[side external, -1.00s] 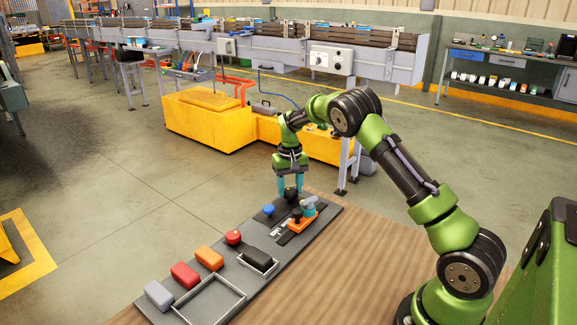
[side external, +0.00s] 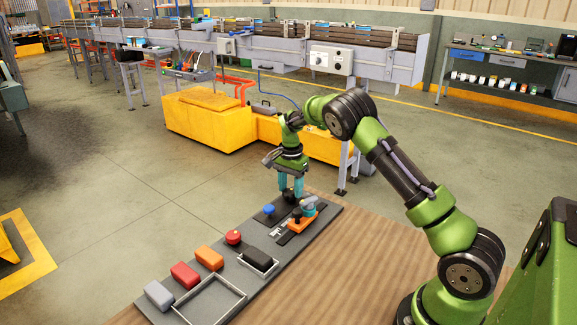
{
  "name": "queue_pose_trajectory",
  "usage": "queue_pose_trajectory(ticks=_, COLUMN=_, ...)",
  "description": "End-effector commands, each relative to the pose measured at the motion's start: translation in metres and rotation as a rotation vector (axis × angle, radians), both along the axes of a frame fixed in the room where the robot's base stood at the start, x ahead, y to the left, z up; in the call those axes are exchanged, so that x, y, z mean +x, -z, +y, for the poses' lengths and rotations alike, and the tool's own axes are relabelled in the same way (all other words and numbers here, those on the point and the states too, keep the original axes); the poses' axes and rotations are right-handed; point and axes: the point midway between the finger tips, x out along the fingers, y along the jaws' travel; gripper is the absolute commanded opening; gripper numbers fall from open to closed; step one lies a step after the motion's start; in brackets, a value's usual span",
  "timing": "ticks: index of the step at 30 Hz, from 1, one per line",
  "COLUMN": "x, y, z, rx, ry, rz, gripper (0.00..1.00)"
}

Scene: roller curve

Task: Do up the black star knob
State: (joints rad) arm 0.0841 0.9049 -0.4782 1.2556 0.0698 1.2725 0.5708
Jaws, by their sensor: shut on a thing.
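My gripper (side external: 291,192) points straight down over the far end of the grey board, with its two teal fingers on either side of the black star knob (side external: 290,198). It is shut on the knob, which stays down at the board. The fingers hide part of the knob, and its thread cannot be seen.
Close by are a blue knob (side external: 269,209) and an orange fixture (side external: 300,225) with a blue-grey part.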

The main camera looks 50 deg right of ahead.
Motion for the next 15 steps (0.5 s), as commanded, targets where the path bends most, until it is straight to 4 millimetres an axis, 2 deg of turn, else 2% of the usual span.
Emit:
queue_pose_trajectory(ticks=1, x=0.0011, y=-0.005, z=-0.0024, rx=-0.006, ry=0.043, rz=-0.008, gripper=0.19)
queue_pose_trajectory(ticks=6, x=0.0005, y=-0.005, z=-0.0032, rx=-0.006, ry=0.173, rz=-0.008, gripper=0.19)
queue_pose_trajectory(ticks=15, x=0.0001, y=-0.0052, z=-0.0036, rx=-0.007, ry=0.325, rz=-0.009, gripper=0.18)
